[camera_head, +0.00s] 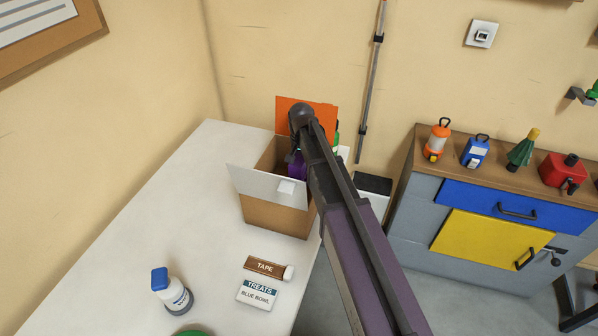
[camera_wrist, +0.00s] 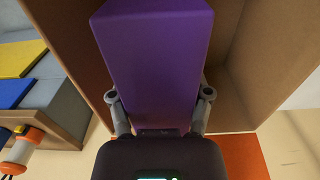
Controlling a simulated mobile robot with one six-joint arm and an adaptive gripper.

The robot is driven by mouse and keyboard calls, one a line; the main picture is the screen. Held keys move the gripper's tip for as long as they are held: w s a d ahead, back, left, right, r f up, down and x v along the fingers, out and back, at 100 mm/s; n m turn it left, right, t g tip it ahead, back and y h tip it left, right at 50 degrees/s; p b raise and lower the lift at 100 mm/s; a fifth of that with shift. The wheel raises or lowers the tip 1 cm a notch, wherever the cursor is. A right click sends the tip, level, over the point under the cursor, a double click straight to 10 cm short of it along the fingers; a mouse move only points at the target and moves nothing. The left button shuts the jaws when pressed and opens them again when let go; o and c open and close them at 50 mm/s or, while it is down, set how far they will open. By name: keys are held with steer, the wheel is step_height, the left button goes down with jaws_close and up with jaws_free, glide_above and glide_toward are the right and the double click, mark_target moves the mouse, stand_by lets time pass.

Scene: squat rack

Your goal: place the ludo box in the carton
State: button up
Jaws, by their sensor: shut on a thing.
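The carton (camera_head: 273,213) stands open on the white table, with a white flap folded out at the front and an orange flap at the back. In the wrist view its brown inner wall (camera_wrist: 281,50) surrounds the held box. The purple ludo box (camera_wrist: 152,55) fills the middle of the wrist view, and a small purple part of it (camera_head: 298,167) shows inside the carton opening in the head view. My gripper (camera_wrist: 160,108) is shut on the ludo box, one finger on each side. My arm hides much of the carton's right side, and I cannot tell whether the box touches the bottom.
A TAPE box (camera_head: 265,267), a TREATS box (camera_head: 257,293) and a white bottle with a blue cap (camera_head: 172,290) stand on the table (camera_head: 130,235) in front of the carton. A cabinet (camera_head: 420,195) with lanterns on top stands to the right.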

steer(key=shift+f, duration=0.1)
steer(key=shift+f+b, duration=1.8)
steer(key=shift+b, duration=0.15)
steer(key=o, duration=1.4)
steer(key=shift+c, duration=0.2)
steer(key=shift+r, duration=0.1)
step_height(320, 180, up, 12)
steer(key=p, duration=1.2)
steer(key=shift+s, duration=0.1)
steer(key=s+d+n, duration=0.2)
steer(key=s+d, duration=0.3)
steer(key=s, duration=0.5)
steer(key=s+d+n, duration=0.2)
steer(key=s+d, duration=0.4)
steer(key=s, duration=0.5)
